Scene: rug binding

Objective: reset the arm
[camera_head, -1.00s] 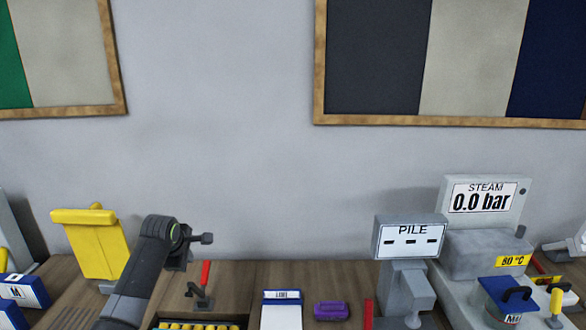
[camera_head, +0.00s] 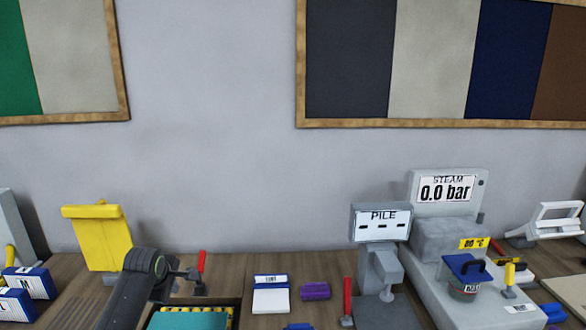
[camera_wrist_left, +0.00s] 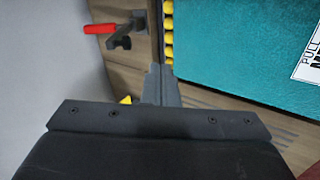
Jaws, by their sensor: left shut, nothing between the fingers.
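My left arm comes in from the lower left in the head view. Its gripper (camera_head: 186,273) is beside the red-handled lever (camera_head: 201,262), above the workbench. In the left wrist view the gripper (camera_wrist_left: 160,85) is shut and empty, with the lever (camera_wrist_left: 105,28) beyond it to the left and a teal panel (camera_wrist_left: 240,50) to the right. In the head view the teal panel (camera_head: 188,321) lies in a dark-framed bed with yellow pieces (camera_head: 195,309) along its edge. My right gripper is in neither view.
A yellow stand (camera_head: 100,240) and blue-and-white boxes (camera_head: 30,283) are at the left. A white pad (camera_head: 271,300), a purple block (camera_head: 315,291), the PILE gauge (camera_head: 380,222) and the STEAM unit (camera_head: 447,190) stand to the right. Sample boards hang on the wall behind.

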